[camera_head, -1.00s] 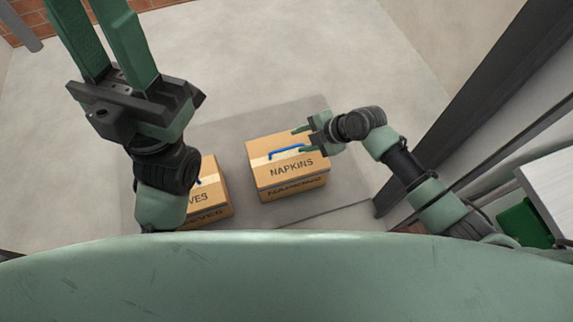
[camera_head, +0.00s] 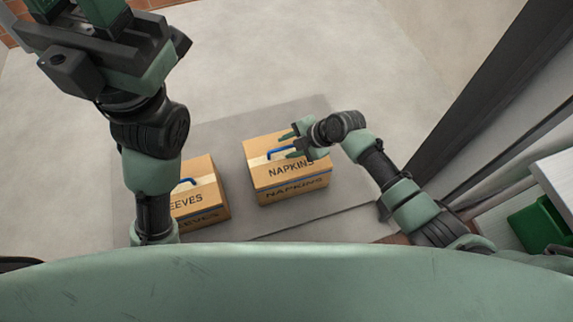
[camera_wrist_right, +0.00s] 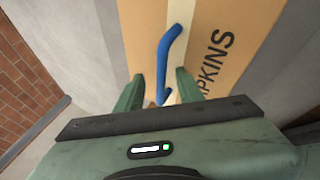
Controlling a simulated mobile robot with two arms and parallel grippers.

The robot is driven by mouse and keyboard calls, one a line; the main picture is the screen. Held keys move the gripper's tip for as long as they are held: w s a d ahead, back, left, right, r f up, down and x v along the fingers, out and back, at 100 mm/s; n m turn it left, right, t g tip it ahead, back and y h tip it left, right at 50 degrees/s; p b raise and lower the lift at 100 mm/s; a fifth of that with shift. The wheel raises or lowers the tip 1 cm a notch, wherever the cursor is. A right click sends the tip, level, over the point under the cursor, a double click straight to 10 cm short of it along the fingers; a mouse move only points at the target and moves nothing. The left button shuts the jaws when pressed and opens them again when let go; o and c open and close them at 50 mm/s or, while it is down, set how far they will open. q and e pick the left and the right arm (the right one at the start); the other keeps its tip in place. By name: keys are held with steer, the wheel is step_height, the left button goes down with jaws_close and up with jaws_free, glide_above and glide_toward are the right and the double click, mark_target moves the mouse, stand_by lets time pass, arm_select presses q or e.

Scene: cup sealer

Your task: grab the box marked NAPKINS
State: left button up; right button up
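The cardboard NAPKINS box (camera_head: 290,186) sits on the grey mat, with a blue handle (camera_head: 283,152) on top. In the right wrist view the box (camera_wrist_right: 225,35) fills the upper middle, and its blue handle (camera_wrist_right: 167,50) runs down between my fingers. My right gripper (camera_head: 289,144) is open over the box top, its fingers on either side of the handle's near end; the fingers also show in the wrist view (camera_wrist_right: 158,88). Contact with the handle cannot be told. My left gripper (camera_head: 75,12) is raised at the top left, fingers apart and their tips cut off.
A second cardboard box (camera_head: 203,200), with lettering ending in EEVES and a blue handle, stands left of the NAPKINS box, partly hidden by my left arm. A grey mat (camera_head: 300,222) lies under both. A green bin (camera_head: 540,222) is at the right. The floor beyond is clear.

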jaws_close()
steer(key=shift+s+f, duration=0.1)
steer(key=shift+f, duration=0.05)
stand_by(1.0)
